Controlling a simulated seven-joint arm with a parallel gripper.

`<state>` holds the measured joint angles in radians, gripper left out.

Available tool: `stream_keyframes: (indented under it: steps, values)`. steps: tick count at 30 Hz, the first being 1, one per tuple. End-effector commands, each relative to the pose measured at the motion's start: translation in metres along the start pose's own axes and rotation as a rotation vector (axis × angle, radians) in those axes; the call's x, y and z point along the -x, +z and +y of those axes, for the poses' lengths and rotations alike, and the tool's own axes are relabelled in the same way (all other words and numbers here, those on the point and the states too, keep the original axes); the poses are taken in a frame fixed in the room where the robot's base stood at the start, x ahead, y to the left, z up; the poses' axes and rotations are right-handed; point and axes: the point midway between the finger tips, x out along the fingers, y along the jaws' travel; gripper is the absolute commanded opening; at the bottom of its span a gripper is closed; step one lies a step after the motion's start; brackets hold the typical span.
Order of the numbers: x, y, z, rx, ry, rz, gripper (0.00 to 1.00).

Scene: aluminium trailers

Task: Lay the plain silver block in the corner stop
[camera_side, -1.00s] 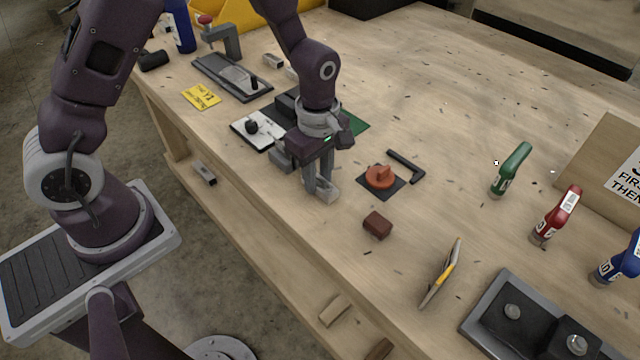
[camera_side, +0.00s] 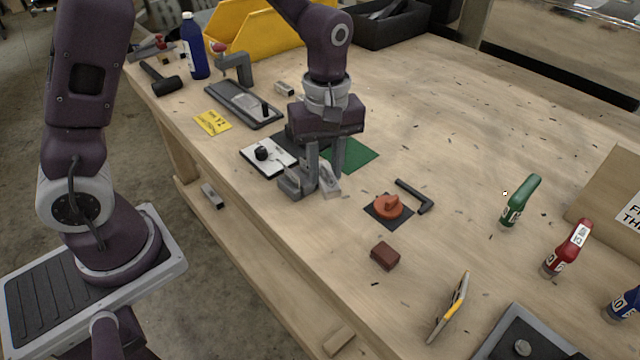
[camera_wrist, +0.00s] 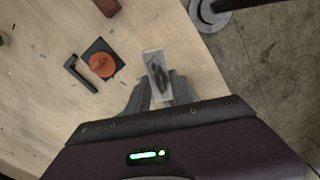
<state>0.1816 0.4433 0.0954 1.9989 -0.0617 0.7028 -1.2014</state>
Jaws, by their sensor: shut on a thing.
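The silver block (camera_side: 329,180) is between the fingers of my gripper (camera_side: 323,170), which is shut on it. The block looks slightly tilted in the side view, and I cannot tell whether it clears the bench. In the wrist view the block (camera_wrist: 157,75) shows a pale face with a dark patch, perhaps a reflection. A black L-shaped piece (camera_side: 422,199), which looks like the corner stop, lies flat on the bench to the right of my gripper. It also shows at the left of the wrist view (camera_wrist: 74,71). Its inner corner looks empty.
An orange knob (camera_side: 388,205) on a black square stands beside the L-shaped piece. A brown block (camera_side: 385,256) lies nearer.

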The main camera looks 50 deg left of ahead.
Motion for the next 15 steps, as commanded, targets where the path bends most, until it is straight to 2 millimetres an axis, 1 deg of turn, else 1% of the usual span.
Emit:
stream_keyframes:
  steps: [3, 6, 9, 12, 13, 14, 15]
  values:
    - [-0.008, -0.005, -0.001, -0.378, -0.001, 0.000, 0.00]
    - [-0.014, -0.009, -0.002, -0.688, -0.001, 0.000, 0.00]
    - [-0.019, -0.012, -0.003, -0.927, 0.000, -0.001, 0.00]
    - [-0.021, -0.013, -0.003, -1.079, 0.001, 0.000, 0.00]
    - [-0.022, -0.014, -0.003, -1.106, 0.001, 0.000, 0.00]
    - [-0.022, -0.017, -0.004, -1.126, 0.001, 0.000, 0.00]
    - [-0.023, -0.024, -0.006, -1.141, 0.001, 0.000, 0.00]
